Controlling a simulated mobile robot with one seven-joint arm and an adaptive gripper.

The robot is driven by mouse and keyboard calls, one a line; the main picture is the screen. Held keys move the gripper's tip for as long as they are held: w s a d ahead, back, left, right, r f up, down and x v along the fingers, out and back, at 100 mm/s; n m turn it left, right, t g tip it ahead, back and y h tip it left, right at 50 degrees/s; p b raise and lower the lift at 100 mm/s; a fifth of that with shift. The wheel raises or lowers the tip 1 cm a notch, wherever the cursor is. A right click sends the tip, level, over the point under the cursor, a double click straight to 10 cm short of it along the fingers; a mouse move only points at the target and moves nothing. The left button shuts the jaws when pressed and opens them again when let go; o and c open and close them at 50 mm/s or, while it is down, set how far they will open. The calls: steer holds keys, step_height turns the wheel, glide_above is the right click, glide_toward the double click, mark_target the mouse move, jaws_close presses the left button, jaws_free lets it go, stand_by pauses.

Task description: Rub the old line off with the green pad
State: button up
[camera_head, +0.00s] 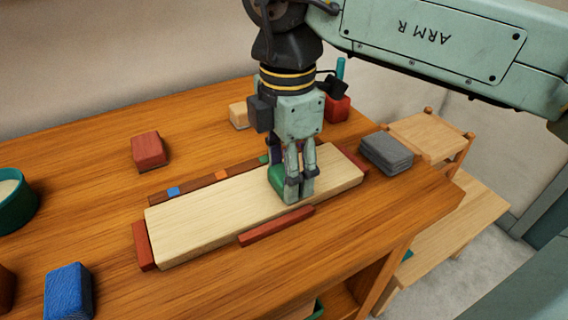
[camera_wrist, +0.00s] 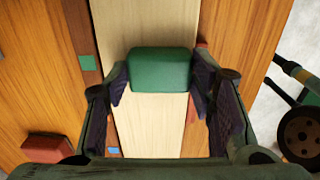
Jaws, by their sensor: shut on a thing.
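The green pad (camera_head: 276,179) is at the right part of the pale wooden board (camera_head: 205,211). My gripper (camera_head: 300,188) is shut on the pad and points down over the board. In the wrist view the pad (camera_wrist: 160,68) sits between both fingertips, above the board's pale strip (camera_wrist: 153,128). The pad is at or very near the board's surface; I cannot tell if it presses on it. I make out no line on the visible wood; the part under the pad and fingers is hidden.
Dark red strips (camera_head: 277,226) edge the board. A blue block (camera_head: 69,292), red block (camera_head: 148,150), teal bowl (camera_head: 16,203) and tan block (camera_head: 239,115) stand around it. Grey slabs (camera_head: 386,153) lie near the table's right edge. The table between the bowl and board is clear.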

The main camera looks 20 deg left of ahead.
steer(key=shift+f, duration=0.1)
step_height(320, 180, up, 6)
steer(key=p, duration=0.5)
steer(key=shift+w+d, duration=0.1)
stand_by(0.5)
